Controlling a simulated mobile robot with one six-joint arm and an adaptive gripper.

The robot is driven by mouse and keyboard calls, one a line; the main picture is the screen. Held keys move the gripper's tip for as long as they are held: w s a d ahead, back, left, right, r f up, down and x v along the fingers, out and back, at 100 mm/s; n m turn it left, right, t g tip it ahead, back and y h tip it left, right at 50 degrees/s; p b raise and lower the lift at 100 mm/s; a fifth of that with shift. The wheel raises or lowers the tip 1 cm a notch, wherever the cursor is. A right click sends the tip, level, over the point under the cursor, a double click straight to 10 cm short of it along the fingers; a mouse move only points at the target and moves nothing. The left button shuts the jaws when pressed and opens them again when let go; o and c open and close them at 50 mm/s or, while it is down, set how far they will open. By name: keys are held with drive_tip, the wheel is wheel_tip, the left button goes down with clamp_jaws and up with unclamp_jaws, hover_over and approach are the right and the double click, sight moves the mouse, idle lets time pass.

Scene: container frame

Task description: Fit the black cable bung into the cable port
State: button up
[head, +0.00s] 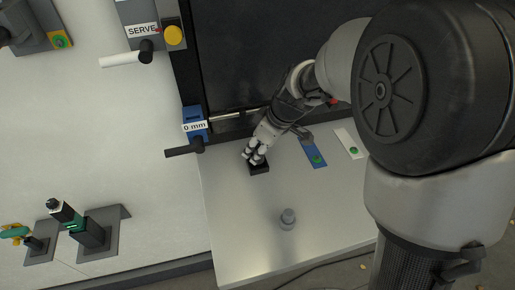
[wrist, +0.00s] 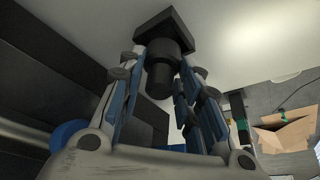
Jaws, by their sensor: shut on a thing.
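The black cable bung (head: 260,169) is at the tips of my gripper (head: 256,156), over the left part of the metal table. In the wrist view, the bung (wrist: 165,29) has a wide square flange pointing away from my gripper and a round stem between the fingers. My gripper (wrist: 160,73) is shut on that stem, with a finger on either side. The flange looks close to the tabletop; I cannot tell whether it touches. I cannot make out the cable port in either view.
On the metal table (head: 240,220) stand a small grey cylinder (head: 288,218), a blue plate (head: 314,152) and a white plate (head: 348,143). A cardboard box (wrist: 285,135) shows in the wrist view. The table's front left is clear.

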drive_tip(key=shift+f+b, duration=1.2)
drive_tip(key=shift+b, duration=0.3)
idle(0.4)
drive_tip(key=shift+r, duration=0.2)
drive_tip(key=shift+r+p, duration=1.65)
drive_tip(key=shift+r, duration=0.85)
drive_tip(key=shift+f, duration=0.1)
drive_tip(key=shift+f+b, duration=1.25)
drive_tip(key=shift+b, duration=0.15)
drive_tip(key=shift+b, duration=0.7)
drive_tip(key=shift+f+b, duration=1.3)
drive_tip(key=shift+b, duration=0.1)
